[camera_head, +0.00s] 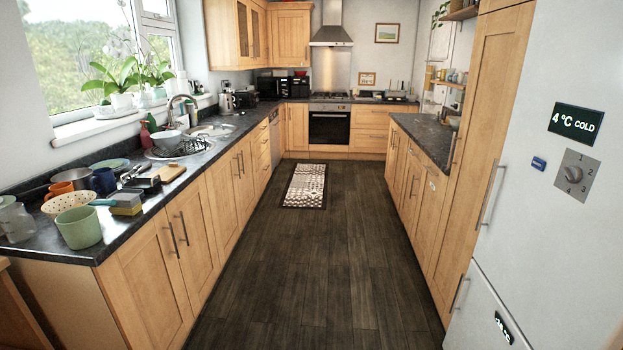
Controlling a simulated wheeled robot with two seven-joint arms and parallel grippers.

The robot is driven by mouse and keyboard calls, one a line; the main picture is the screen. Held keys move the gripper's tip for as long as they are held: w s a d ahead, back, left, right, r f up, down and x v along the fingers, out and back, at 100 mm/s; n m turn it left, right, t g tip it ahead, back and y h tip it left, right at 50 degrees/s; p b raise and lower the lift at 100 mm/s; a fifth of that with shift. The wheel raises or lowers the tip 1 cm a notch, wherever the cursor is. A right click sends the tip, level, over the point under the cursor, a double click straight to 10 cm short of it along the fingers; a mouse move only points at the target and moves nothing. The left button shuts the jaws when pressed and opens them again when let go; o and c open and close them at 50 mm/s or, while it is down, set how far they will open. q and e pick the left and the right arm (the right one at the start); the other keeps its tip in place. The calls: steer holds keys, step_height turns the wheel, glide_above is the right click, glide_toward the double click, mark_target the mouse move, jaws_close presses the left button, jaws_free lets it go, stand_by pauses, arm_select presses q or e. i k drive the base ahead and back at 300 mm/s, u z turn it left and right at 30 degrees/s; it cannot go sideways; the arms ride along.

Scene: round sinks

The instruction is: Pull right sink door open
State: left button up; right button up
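Two round metal sinks are set in the dark counter along the left wall; the nearer sink (183,149) has a black rack in it, and the farther sink (212,130) lies beyond it. Below them is a pair of wooden doors, the left sink door (222,192) and the right sink door (246,180), the farther one. Each has a vertical metal bar handle near their meeting edge; the handles (240,165) stand close together. Both doors look closed and flush. Neither of my grippers is in view.
A nearer pair of closed doors (150,279) is under the cluttered counter. Drawers (261,147) stand beyond the sink doors. The dark floor (290,265) is clear except for a patterned rug (305,186). Cabinets and a white fridge (556,200) bound the right side.

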mark_target(247, 186)
steer(key=z, duration=0.35)
steer(key=i, duration=4.75)
steer(key=u, duration=0.95)
steer(key=i, duration=1.45)
steer(key=u, duration=0.45)
